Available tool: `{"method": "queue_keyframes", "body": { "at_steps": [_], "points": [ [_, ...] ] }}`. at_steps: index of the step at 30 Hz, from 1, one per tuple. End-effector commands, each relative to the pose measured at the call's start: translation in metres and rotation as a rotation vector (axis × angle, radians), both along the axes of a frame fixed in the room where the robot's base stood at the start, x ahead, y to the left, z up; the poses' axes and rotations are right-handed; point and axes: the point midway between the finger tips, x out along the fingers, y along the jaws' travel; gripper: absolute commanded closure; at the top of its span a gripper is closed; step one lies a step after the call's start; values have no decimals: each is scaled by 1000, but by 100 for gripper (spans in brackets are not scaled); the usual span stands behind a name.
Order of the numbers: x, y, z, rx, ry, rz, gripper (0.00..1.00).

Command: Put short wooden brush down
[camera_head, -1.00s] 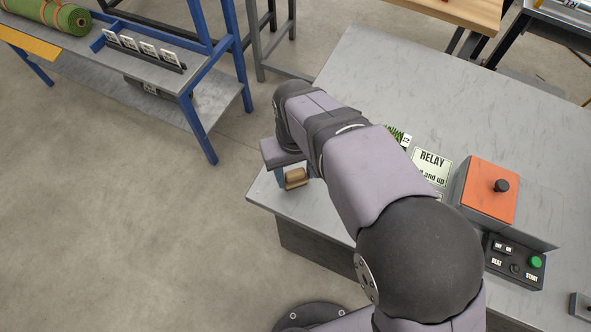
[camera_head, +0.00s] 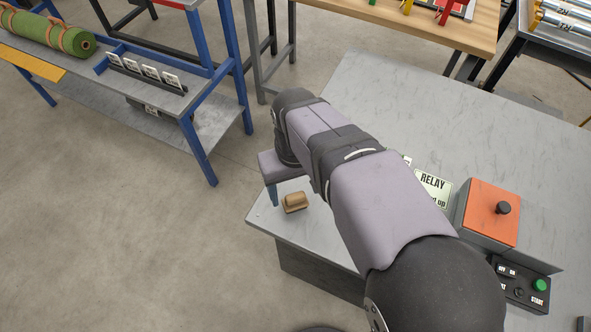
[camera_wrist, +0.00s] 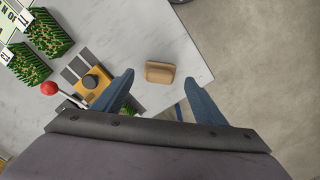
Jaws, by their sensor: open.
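The short wooden brush (camera_head: 294,202) lies on the grey table near its left corner. In the wrist view the brush (camera_wrist: 160,72) rests on the tabletop close to the edge, just beyond and between my fingertips. My gripper (camera_wrist: 158,82) is open, its two blue fingers apart and not touching the brush. In the head view my arm hides most of the gripper; one blue finger shows above and left of the brush.
Green turf pieces (camera_wrist: 48,34) lie farther left. An orange-topped box (camera_head: 492,212) and a button panel (camera_head: 522,286) stand at right. Floor lies beyond the table edge (camera_head: 262,208).

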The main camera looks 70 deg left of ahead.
Motion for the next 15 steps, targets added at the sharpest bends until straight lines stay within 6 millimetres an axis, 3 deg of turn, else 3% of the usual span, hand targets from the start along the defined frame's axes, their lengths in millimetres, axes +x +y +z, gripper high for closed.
{"method": "queue_keyframes", "body": {
  "at_steps": [6, 15],
  "points": [
    [0, 1, 41, 5, 0, 0, 35],
    [0, 1, 79, 1, 0, 0, 35]
  ]
}}
